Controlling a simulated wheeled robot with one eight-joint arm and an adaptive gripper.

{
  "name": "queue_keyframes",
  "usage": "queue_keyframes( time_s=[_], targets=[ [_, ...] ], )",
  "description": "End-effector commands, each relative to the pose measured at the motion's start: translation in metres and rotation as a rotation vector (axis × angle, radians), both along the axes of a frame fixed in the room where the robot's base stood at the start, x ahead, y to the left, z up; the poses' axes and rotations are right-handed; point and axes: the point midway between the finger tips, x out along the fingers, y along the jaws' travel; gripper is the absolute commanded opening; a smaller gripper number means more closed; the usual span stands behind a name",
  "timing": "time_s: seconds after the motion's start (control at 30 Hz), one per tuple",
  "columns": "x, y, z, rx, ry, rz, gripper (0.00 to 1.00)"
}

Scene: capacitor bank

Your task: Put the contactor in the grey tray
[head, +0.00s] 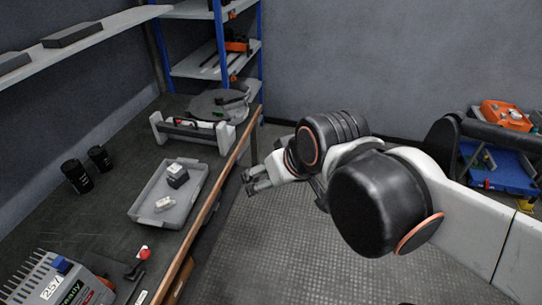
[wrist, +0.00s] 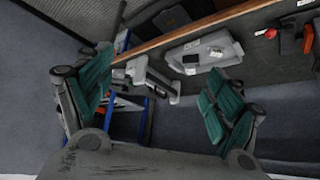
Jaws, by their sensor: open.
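The grey tray (head: 140,208) lies on the dark bench near its front edge; it also shows in the wrist view (wrist: 228,50). A black block with a white top (head: 177,176), which looks like the contactor, sits inside the tray towards its far end. A small white piece (head: 163,204) lies in the tray's near part. My gripper (head: 248,182) is open and empty, out past the bench's front edge, to the right of the tray and apart from it. In the wrist view its two green-padded fingers (wrist: 158,75) are spread wide with nothing between them.
Two black cylinders (head: 88,170) stand left of the tray. A white-ended fixture (head: 190,133) stands behind it. A labelled device (head: 55,285) and a red knob (head: 144,252) are nearer. Blue-posted shelving (head: 215,60) rises at the back. Open floor lies right of the bench.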

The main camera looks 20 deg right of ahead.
Motion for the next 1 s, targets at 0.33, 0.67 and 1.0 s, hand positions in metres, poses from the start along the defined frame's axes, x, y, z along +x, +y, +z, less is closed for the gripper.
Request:
queue_keyframes(
  time_s=[0.33, 0.67, 1.0],
  targets=[
    [-0.032, -0.014, -0.006, -0.022, 0.009, -0.067, 0.83],
    [-0.032, -0.014, -0.006, -0.021, 0.008, -0.067, 0.83],
    [-0.032, -0.014, -0.006, -0.021, 0.008, -0.065, 0.4]
  ],
)
